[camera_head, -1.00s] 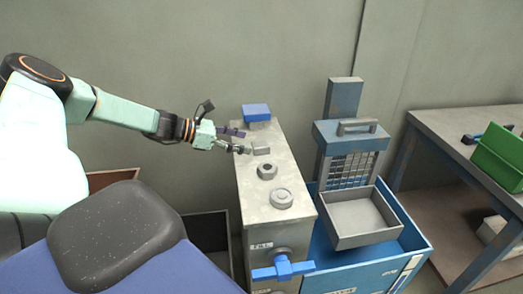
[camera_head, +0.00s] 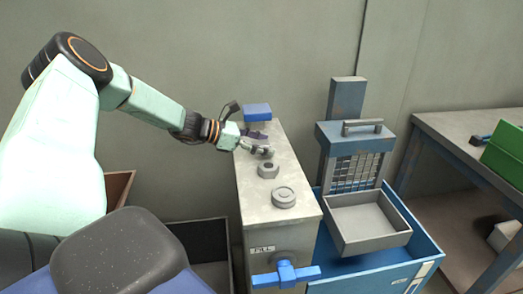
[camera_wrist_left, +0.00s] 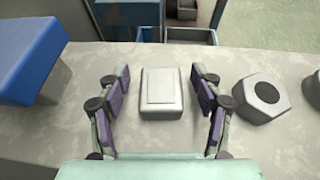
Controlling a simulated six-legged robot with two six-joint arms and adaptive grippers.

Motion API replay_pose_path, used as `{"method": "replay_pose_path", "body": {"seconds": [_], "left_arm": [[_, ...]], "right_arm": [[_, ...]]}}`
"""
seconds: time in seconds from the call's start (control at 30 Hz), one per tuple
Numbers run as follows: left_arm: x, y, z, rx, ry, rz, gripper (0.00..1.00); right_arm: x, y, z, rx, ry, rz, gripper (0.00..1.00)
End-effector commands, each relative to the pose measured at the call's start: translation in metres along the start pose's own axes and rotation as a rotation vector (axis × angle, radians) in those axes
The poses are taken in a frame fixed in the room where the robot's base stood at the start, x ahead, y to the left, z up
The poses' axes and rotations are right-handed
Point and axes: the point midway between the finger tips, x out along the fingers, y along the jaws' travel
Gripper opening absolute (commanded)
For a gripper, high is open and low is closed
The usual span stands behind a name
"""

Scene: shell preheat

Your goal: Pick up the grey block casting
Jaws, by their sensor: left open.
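The grey block casting (camera_wrist_left: 161,92) is a rectangular block with a raised top face. It sits on the pale worktop (camera_wrist_left: 150,150), between the open fingers of my left gripper (camera_wrist_left: 162,95) in the left wrist view. A gap shows on each side of the block, so the fingers do not touch it. In the head view my left gripper (camera_head: 262,143) is over the far part of the narrow bench, and its fingers largely hide the block. My right gripper is in neither view.
A hex nut casting (camera_head: 268,170) and a round ring casting (camera_head: 284,197) stand nearer on the same bench. A blue block (camera_head: 257,113) is at its far end. A blue press with a grey tray (camera_head: 366,222) stands to the right, and a side table (camera_head: 450,124) beyond it.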

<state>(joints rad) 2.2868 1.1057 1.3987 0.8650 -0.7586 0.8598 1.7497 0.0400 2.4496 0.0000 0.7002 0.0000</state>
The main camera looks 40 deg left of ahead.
Motion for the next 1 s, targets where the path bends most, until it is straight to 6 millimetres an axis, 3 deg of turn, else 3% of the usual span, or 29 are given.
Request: {"method": "replay_pose_path", "body": {"seconds": [0.1, 0.83, 1.0], "left_arm": [[-0.0005, 0.0001, 0.0007, 0.000, 0.000, 0.000, 0.65], [-0.0007, 0.0001, 0.0007, 0.001, -0.001, 0.000, 0.03], [-0.0007, 0.0002, 0.0011, 0.001, -0.001, 0.000, 0.02]], "right_arm": [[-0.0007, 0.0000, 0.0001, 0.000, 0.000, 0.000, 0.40], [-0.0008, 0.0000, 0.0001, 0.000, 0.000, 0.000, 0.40], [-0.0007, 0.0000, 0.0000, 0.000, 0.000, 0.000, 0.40]]}}
